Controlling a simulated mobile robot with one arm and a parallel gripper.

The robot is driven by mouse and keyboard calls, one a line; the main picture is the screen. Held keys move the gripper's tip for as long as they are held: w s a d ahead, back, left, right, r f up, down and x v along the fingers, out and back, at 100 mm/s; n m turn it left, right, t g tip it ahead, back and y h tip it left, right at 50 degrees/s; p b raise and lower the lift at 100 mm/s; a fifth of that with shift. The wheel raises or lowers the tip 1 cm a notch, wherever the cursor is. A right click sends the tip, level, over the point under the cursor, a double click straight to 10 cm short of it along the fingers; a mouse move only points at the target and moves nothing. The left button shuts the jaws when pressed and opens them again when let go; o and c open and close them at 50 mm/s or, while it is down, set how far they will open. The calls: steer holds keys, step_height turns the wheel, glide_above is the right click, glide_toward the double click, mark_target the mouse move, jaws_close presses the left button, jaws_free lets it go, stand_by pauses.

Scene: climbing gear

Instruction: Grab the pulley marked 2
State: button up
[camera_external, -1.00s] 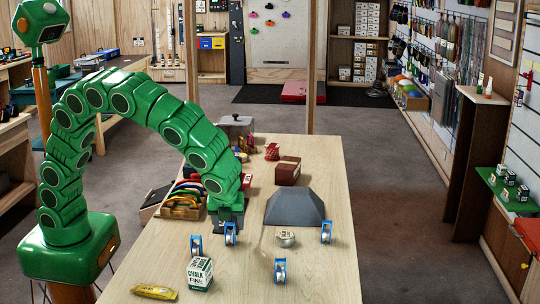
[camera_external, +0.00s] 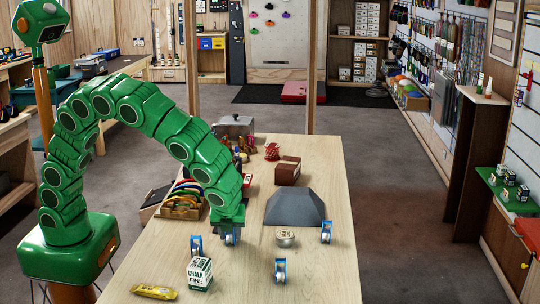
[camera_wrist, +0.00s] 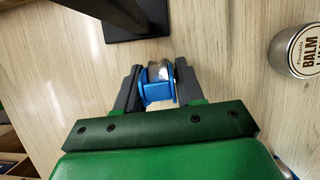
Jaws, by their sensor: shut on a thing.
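My gripper (camera_external: 231,232) is low over the table and its two dark fingers are shut on a blue pulley with a silver wheel (camera_wrist: 158,92), one finger on each side. No number can be read on this pulley. In the external view the gripper mostly hides it. Three other blue pulleys stand upright on the table: one just left of my gripper (camera_external: 196,245), one nearer the front (camera_external: 280,270) and one at the right (camera_external: 326,232). Their markings are too small to read.
A round balm tin (camera_external: 286,238) sits right of my gripper, with a grey wedge-shaped block (camera_external: 294,206) behind it. A chalk box (camera_external: 199,273) and a yellow item (camera_external: 154,292) lie in front. A rack of colored gear (camera_external: 183,203) stands behind left. The front right tabletop is clear.

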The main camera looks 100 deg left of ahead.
steer(key=shift+c, duration=0.8)
steer(key=shift+r, duration=0.1)
